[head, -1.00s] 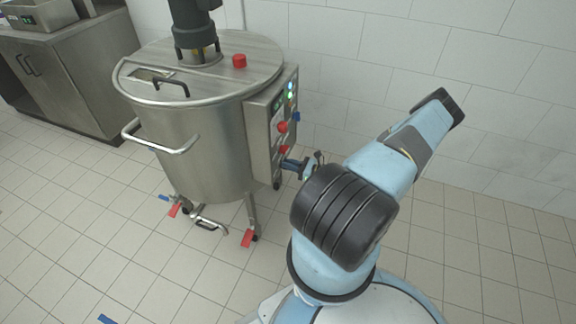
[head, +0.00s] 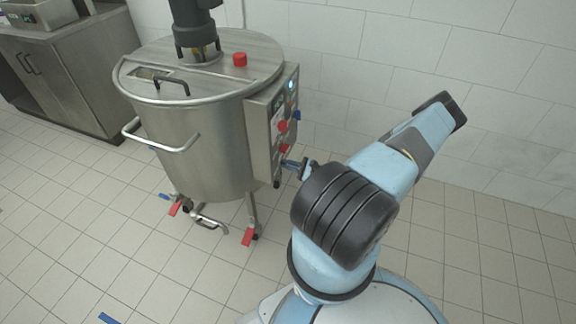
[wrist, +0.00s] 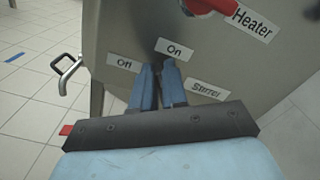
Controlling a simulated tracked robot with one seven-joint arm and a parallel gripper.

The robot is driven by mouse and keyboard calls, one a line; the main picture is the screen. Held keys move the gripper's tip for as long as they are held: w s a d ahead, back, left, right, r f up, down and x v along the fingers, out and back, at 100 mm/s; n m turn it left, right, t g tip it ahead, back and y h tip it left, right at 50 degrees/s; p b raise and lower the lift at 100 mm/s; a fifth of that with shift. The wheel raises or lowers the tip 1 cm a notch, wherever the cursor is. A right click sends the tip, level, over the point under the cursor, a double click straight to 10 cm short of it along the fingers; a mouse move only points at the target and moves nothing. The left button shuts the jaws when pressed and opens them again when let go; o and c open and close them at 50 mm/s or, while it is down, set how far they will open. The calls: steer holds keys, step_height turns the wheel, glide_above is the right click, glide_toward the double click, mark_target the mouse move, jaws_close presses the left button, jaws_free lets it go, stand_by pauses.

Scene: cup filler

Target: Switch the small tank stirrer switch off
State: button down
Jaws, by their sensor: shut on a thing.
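The small tank (head: 200,150) is a round steel vessel with a control panel (head: 262,135) on its right side. In the wrist view, the "Stirrer" label (wrist: 209,90), the "On" label (wrist: 174,50) and the "Off" label (wrist: 124,64) surround my gripper's fingertips. My gripper (wrist: 158,72) has its blue fingers at the panel, close together on the stirrer switch. The switch itself is mostly hidden between the fingers, so its exact angle is hard to tell. In the head view my gripper (head: 298,166) is at the panel's lower right, partly behind my arm.
A red heater switch (wrist: 205,4) with a "Heater" label (wrist: 252,17) is just above my gripper. A red button (head: 282,126) is higher on the panel. A steel cabinet (head: 75,75) stands at the back left.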

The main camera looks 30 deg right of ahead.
steer(key=n, duration=0.4)
steer(key=a+f+n, duration=0.1)
steer(key=n, duration=0.1)
steer(key=shift+s+n, duration=0.3)
steer(key=shift+s, duration=0.1)
steer(key=shift+f+n, duration=0.2)
steer(key=shift+n, duration=1.1)
steer(key=shift+f+n, duration=0.2)
steer(key=shift+n, duration=1.1)
steer(key=shift+s, duration=0.1)
steer(key=c, duration=1.2)
jaws_free()
steer(key=shift+o, duration=0.2)
steer(key=shift+d+r, duration=0.1)
steer(key=shift+d, duration=0.05)
steer(key=shift+s+d, duration=0.1)
steer(key=shift+d, duration=0.05)
steer(key=v, duration=1.3)
